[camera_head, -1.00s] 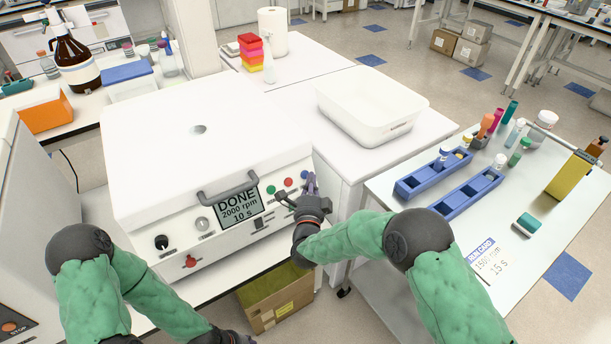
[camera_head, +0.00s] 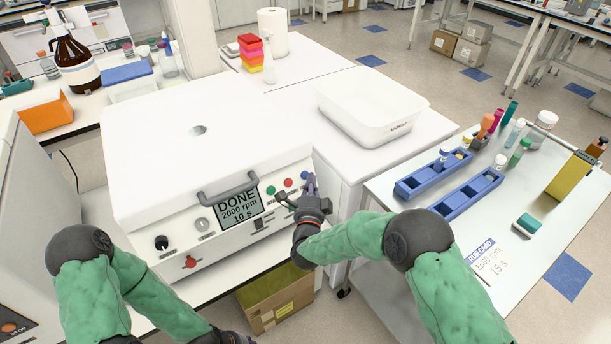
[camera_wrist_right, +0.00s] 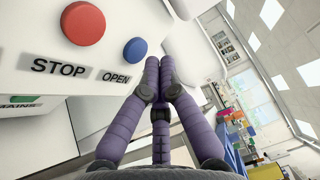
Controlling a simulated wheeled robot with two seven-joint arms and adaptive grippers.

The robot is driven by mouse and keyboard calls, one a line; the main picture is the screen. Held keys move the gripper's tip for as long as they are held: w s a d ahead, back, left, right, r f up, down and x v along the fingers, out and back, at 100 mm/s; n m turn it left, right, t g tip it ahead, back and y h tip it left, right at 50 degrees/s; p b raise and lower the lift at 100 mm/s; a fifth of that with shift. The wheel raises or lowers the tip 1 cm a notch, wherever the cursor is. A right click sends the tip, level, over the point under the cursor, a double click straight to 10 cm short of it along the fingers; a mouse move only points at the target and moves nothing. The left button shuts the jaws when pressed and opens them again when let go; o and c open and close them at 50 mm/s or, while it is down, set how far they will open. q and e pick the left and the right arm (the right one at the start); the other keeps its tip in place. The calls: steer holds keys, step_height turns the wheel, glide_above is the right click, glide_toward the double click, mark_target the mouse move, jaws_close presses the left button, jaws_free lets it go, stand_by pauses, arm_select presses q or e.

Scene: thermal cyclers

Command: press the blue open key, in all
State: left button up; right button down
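The blue open key (camera_wrist_right: 135,50) is a round button on the front panel of the white centrifuge (camera_head: 205,140). The label OPEN is below it in the right wrist view. In the head view the blue key (camera_head: 304,175) shows just above my right gripper (camera_head: 311,188). In the right wrist view my right gripper's purple fingers (camera_wrist_right: 160,64) are together with nothing between them. Their tips are just right of the blue key; I cannot tell whether they touch it. The lid is down, and the display (camera_head: 238,208) reads DONE, 2000 rpm, 10 s. My left gripper is out of view.
A red STOP key (camera_wrist_right: 83,24) sits left of the blue key. The lid handle (camera_head: 228,188) sticks out above the display. A white tub (camera_head: 370,105) stands behind on the right. A cart (camera_head: 530,260) with blue racks is on the right, and an open cardboard box (camera_head: 275,300) is below.

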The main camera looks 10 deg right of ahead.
steer(key=shift+w+a+f+b, duration=0.1)
steer(key=shift+w+f+b, duration=0.1)
steer(key=shift+w+b, duration=0.3)
steer(key=shift+w+a+f+b, duration=0.1)
steer(key=shift+w+a+b, duration=0.05)
steer(key=shift+b, duration=0.35)
stand_by(0.7)
stand_by(0.4)
steer(key=shift+s+d+r, duration=0.25)
steer(key=shift+s+r, duration=0.05)
steer(key=shift+s, duration=0.35)
steer(key=s, duration=0.1)
steer(key=s+d+r+p, duration=0.1)
steer(key=s, duration=0.1)
steer(key=s+r+p, duration=0.1)
steer(key=shift+s+d+r, duration=0.1)
steer(key=shift+s+d, duration=0.05)
steer(key=shift+d, duration=0.15)
stand_by(0.7)
